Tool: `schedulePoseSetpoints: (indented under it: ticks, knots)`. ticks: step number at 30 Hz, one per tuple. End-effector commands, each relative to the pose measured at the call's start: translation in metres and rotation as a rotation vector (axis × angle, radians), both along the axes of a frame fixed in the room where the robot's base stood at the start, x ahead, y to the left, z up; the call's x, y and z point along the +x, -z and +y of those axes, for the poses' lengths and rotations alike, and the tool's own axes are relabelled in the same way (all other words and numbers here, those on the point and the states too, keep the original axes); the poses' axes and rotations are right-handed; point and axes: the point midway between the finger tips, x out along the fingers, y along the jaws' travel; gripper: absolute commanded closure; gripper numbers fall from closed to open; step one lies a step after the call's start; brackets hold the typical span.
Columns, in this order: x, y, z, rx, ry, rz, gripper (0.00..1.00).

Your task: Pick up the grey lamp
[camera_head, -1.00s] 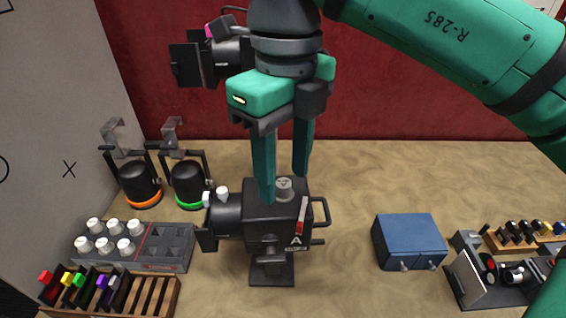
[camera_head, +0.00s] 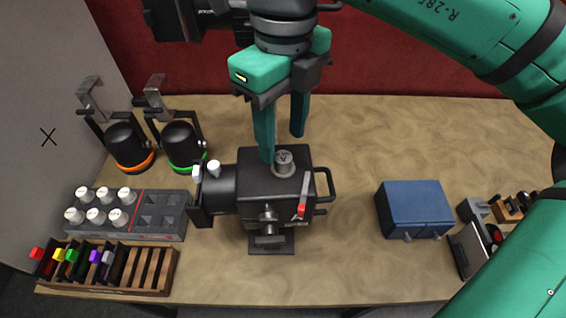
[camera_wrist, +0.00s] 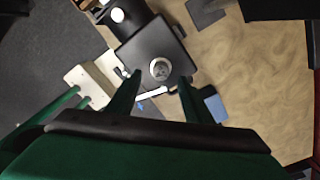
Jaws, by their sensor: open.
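A short grey round piece with a marked top (camera_head: 285,162), which looks like the grey lamp, stands upright on top of a black spotlight housing (camera_head: 250,190). In the wrist view the grey lamp (camera_wrist: 160,69) lies close to the fingertips, roughly between them. My gripper (camera_head: 282,149) points down over the housing, fingers open and apart, one finger to the left of the lamp and the other behind it. It also shows in the wrist view (camera_wrist: 160,79) with nothing held. Whether the fingertips are level with the lamp, I cannot tell.
A grey tray (camera_head: 173,226) holds several white-capped pieces. A wooden rack (camera_head: 150,268) holds coloured tabs. Two black lamps with an orange ring (camera_head: 135,163) and a green ring (camera_head: 187,165) stand behind. A blue box (camera_head: 413,208) sits right, with clear table between.

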Motion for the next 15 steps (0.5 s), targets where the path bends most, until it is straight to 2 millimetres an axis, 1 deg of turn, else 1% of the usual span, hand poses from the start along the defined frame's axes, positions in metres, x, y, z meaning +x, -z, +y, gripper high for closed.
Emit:
schedulePoseSetpoints:
  ticks: [5, 10, 12, 15]
  knots:
    - [0.001, 0.017, 0.0, 0.001, 0.002, 0.002, 0.54]
    - [0.002, 0.041, 0.0, 0.001, 0.001, 0.002, 0.54]
    - [0.002, 0.048, 0.0, 0.001, 0.001, 0.002, 0.54]
    - [0.002, 0.05, 0.0, 0.0, 0.002, 0.0, 0.54]
